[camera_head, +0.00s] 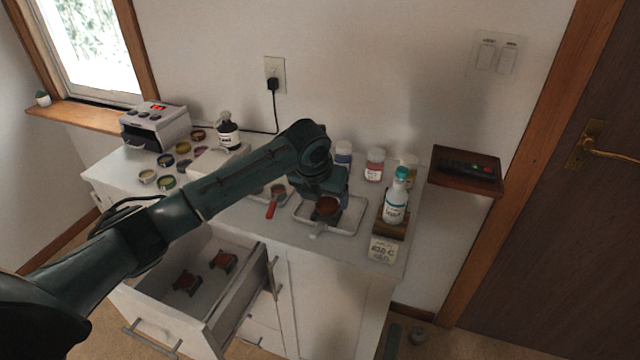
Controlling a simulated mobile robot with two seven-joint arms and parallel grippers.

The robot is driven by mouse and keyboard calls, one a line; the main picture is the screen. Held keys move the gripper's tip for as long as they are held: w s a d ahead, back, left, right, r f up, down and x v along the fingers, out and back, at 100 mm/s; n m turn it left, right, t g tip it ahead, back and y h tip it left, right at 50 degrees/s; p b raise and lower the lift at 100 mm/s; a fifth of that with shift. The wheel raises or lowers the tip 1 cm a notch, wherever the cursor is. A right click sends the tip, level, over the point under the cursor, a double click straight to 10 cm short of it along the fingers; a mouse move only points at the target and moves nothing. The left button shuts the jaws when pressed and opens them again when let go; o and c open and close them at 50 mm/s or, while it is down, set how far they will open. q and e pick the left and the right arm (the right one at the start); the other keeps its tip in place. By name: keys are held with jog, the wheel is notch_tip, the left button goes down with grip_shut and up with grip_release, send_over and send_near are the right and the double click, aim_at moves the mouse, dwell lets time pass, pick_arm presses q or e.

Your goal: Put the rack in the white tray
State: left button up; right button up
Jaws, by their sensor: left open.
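The white tray (352,217) lies on the white cabinet top, right of centre. My left gripper (325,198) reaches down over this tray, open. A small reddish-brown piece (327,208), which looks like a rack, is right at the fingertips, over or in the tray; the gripper partly hides it, and I cannot tell whether it touches the tray floor. Two similar reddish-brown racks, one nearer (186,283) and one farther (223,261), lie in the open drawer (240,310). My right gripper is not in view.
A red-handled tool (272,208) lies left of the tray. A spray bottle (396,200) and jars, including a red-brown one (375,165), stand right and behind. A small kiln (155,127) and several round tins are at the left. The drawer juts out in front.

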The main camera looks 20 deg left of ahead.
pick_arm(q)
jog(key=v, duration=0.5)
jog(key=s+d+f+n+h, duration=0.1)
jog(key=d+f+n, duration=0.1)
jog(key=s+d+f+n+h, duration=0.1)
jog(key=s+d+f+n, duration=0.1)
jog(key=d+f, duration=0.1)
jog(key=s+d+f+n+t+h, duration=0.1)
jog(key=s+d+f+n, duration=0.1)
jog(key=d+f, duration=0.1)
jog(key=shift+f+n, duration=0.25)
jog(key=shift+n, duration=0.05)
jog(key=s+d+f+n+t+h, duration=0.2)
jog(key=s+d+f+n, duration=0.15)
jog(key=s+n, duration=0.4)
jog(key=s+a+f+n+t+y, duration=0.1)
jog(key=s+a+f+n, duration=0.2)
jog(key=s+n, duration=0.4)
jog(key=s+a+f+n+t+y, duration=0.1)
jog(key=s+a+f+n+t, duration=0.1)
jog(key=s+a+f+n, duration=0.2)
jog(key=s+f+n, duration=0.1)
jog(key=s+n, duration=0.2)
jog(key=n, duration=0.5)
jog(key=shift+s, duration=0.1)
